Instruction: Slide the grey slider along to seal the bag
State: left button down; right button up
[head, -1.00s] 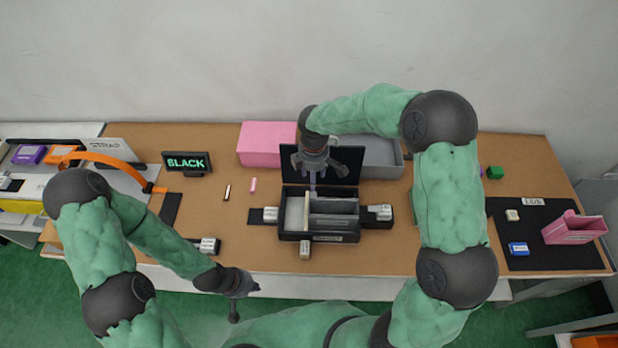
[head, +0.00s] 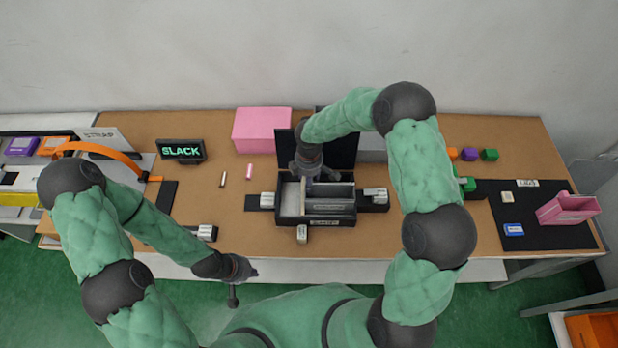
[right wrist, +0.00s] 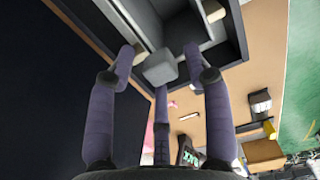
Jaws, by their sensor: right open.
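A black box (head: 318,221) with a raised dark lid stands at mid-table, with light dividers inside. My right gripper (head: 306,181) is over the left back part of the box. In the right wrist view the fingers of my right gripper (right wrist: 165,75) are spread apart. A small grey block (right wrist: 160,68), possibly the grey slider, shows between the fingertips; I cannot tell whether they touch it. I cannot make out a bag. My left gripper (head: 233,298) hangs near the table's front edge, away from the box; its fingers are too small to judge.
A pink box (head: 262,130) stands behind and left of the black box. A black SLACK sign (head: 182,151) and an orange arch (head: 110,150) are at the left. Coloured blocks and a pink bin (head: 567,209) are at the right. Table between sign and front edge is mostly clear.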

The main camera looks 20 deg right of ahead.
aim_at(349, 185)
grip_shut()
jog(key=s+d, duration=0.1)
jog(key=d, duration=0.3)
jog(key=s+d, duration=0.1)
jog(key=d, duration=0.3)
jog(key=s+d, duration=0.1)
jog(key=d, duration=0.4)
jog(key=shift+s, duration=0.4)
grip_release()
notch_tip(349, 185, up, 12)
